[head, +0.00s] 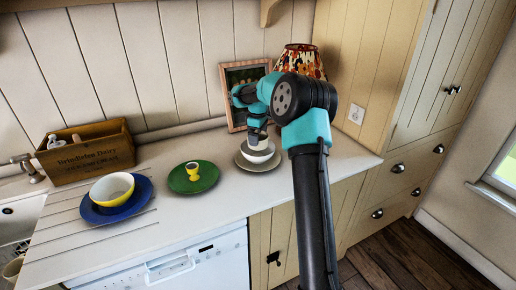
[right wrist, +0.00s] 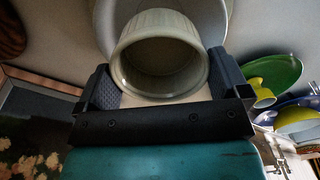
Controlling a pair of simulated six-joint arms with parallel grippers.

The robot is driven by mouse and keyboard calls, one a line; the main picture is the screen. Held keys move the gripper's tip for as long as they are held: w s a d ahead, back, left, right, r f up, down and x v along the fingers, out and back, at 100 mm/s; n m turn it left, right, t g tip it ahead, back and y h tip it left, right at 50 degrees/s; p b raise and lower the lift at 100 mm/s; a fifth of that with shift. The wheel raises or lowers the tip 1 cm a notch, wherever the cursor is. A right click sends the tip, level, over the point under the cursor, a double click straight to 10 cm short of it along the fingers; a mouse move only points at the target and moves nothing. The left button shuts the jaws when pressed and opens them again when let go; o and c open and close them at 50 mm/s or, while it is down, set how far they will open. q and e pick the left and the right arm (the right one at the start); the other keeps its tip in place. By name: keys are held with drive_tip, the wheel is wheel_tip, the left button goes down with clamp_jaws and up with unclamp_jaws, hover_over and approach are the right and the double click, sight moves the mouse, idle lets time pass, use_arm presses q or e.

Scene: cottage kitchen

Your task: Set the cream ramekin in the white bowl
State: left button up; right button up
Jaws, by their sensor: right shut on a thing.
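The white bowl (head: 259,156) stands on a grey plate (head: 243,163) near the right end of the counter. My right gripper (head: 257,124) points down just above the bowl. In the right wrist view the cream ramekin (right wrist: 160,68) sits between the two fingers of my right gripper (right wrist: 165,90), which is shut on it. A pale round rim, likely the bowl or its plate, shows behind the ramekin (right wrist: 208,18). I cannot tell whether the ramekin touches the bowl. My left gripper is not in view.
A green plate (head: 205,182) with a yellow egg cup (head: 192,170) lies to the left. Farther left, a yellow-and-white bowl (head: 112,190) sits on a blue plate (head: 142,200). A picture frame (head: 229,78), a floral lamp (head: 303,60) and a wooden crate (head: 90,153) stand along the wall.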

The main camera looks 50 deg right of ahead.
drive_tip(key=shift+f, duration=0.7)
drive_tip(key=shift+f, duration=1.85)
drive_tip(key=shift+f, duration=0.4)
drive_tip(key=o, duration=0.7)
drive_tip(key=shift+c, duration=0.2)
wheel_tip(320, 180, up, 13)
drive_tip(key=shift+f, duration=0.15)
